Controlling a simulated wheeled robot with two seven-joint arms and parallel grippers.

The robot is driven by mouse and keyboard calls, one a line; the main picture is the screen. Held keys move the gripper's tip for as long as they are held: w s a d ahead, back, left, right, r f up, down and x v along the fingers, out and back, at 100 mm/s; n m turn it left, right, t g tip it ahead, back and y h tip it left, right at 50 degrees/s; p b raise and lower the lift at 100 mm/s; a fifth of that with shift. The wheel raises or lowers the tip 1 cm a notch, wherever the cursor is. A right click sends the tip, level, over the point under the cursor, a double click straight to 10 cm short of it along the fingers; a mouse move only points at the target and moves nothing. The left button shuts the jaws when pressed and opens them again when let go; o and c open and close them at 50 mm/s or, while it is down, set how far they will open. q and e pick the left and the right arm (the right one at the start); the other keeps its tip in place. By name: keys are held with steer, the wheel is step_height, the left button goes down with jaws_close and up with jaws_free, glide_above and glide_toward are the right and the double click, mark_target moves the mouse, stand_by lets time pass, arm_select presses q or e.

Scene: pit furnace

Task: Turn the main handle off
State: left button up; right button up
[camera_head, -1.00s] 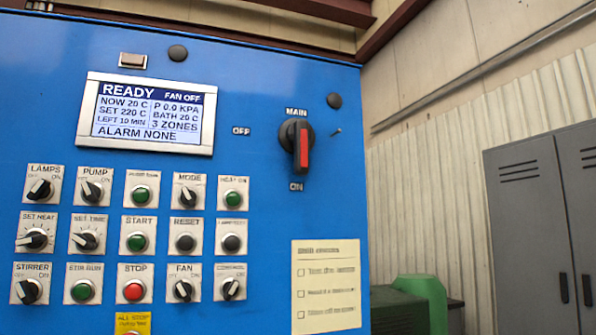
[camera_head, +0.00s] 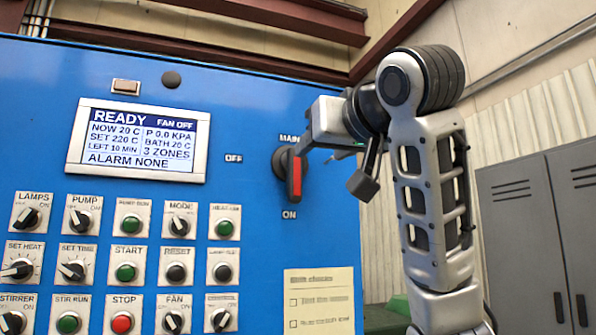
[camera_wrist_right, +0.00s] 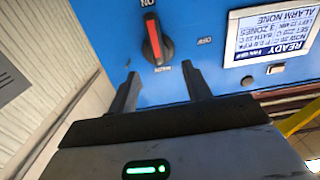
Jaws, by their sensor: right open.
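The main handle (camera_head: 294,176) is a black rotary knob with a red bar on the blue panel. The bar stands upright, with its red end down toward the ON label (camera_head: 289,215). The OFF label (camera_head: 233,158) is to its left. My right gripper (camera_head: 306,143) is at the handle's upper right and covers part of the knob and MAIN label. In the right wrist view, my right gripper (camera_wrist_right: 162,75) is open and empty; its two fingers point at the handle (camera_wrist_right: 153,40), which lies just beyond the tips. My left gripper is not in view.
The blue panel (camera_head: 150,205) carries rows of knobs and buttons at lower left and a display (camera_head: 139,141) reading READY. A paper checklist (camera_head: 319,300) hangs below the handle. Grey lockers (camera_head: 540,240) stand at the right.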

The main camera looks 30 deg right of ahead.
mark_target(297, 165)
steer(key=p+x, duration=0.1)
steer(key=x, duration=0.3)
steer(key=r+p+x, duration=0.1)
steer(key=p+x, duration=0.1)
steer(key=x, duration=0.3)
steer(key=d+p+x, duration=0.1)
steer(key=p+x, duration=0.1)
steer(key=x, duration=0.3)
steer(key=shift+w+d+r, duration=0.1)
steer(key=shift+w+r, duration=0.05)
steer(key=shift+r, duration=0.15)
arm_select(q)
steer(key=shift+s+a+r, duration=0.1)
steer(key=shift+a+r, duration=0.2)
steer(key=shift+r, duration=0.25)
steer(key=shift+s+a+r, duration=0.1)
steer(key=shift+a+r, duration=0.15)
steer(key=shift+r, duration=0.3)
arm_select(e)
steer(key=shift+c, duration=0.3)
jaws_close()
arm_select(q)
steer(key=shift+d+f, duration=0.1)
